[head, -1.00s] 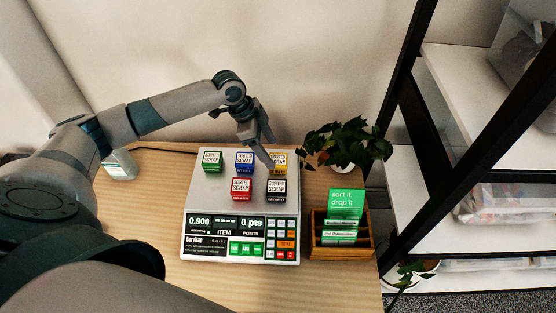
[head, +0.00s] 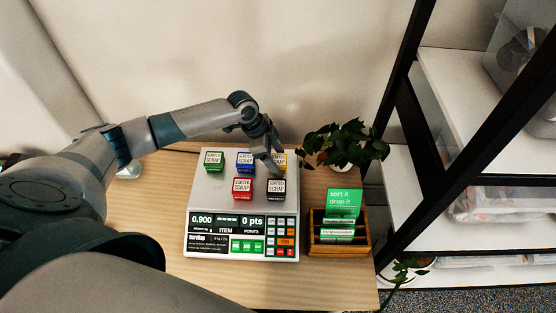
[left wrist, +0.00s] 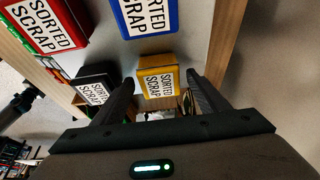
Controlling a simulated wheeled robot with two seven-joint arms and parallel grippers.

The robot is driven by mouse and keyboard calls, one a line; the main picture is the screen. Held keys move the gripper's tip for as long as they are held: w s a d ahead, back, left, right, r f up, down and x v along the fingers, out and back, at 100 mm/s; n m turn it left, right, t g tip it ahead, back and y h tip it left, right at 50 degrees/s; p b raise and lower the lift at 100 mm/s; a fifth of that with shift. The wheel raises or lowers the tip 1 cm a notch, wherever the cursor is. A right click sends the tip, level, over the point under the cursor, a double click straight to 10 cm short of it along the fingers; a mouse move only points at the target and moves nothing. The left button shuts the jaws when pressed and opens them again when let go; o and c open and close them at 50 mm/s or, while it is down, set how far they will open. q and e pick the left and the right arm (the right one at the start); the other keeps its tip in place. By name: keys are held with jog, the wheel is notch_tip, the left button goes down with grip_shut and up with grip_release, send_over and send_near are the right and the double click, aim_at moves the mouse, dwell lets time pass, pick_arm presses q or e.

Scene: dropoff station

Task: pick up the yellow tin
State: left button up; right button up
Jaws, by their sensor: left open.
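The yellow tin (head: 281,155) stands at the back right of the scale's platform (head: 222,187). In the head view my left gripper partly hides it. In the left wrist view the yellow tin (left wrist: 157,80) shows between the two fingers, beyond their tips. My left gripper (head: 273,165) is open and empty, low over the scale beside the tin. Its fingers (left wrist: 155,85) also show in the left wrist view, one on each side of the tin. I cannot tell whether they touch it. My right gripper is not in view.
A blue tin (head: 245,162), a green tin (head: 214,161), a red tin (head: 243,188) and a black tin (head: 276,190) share the platform close by. A plant (head: 345,146) and a wooden card box (head: 318,240) stand to the right. A shelf rack (head: 440,180) stands beyond.

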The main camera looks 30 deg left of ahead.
pick_arm(q)
jog(key=shift+d+f, duration=0.1)
jog(key=shift+f, duration=0.2)
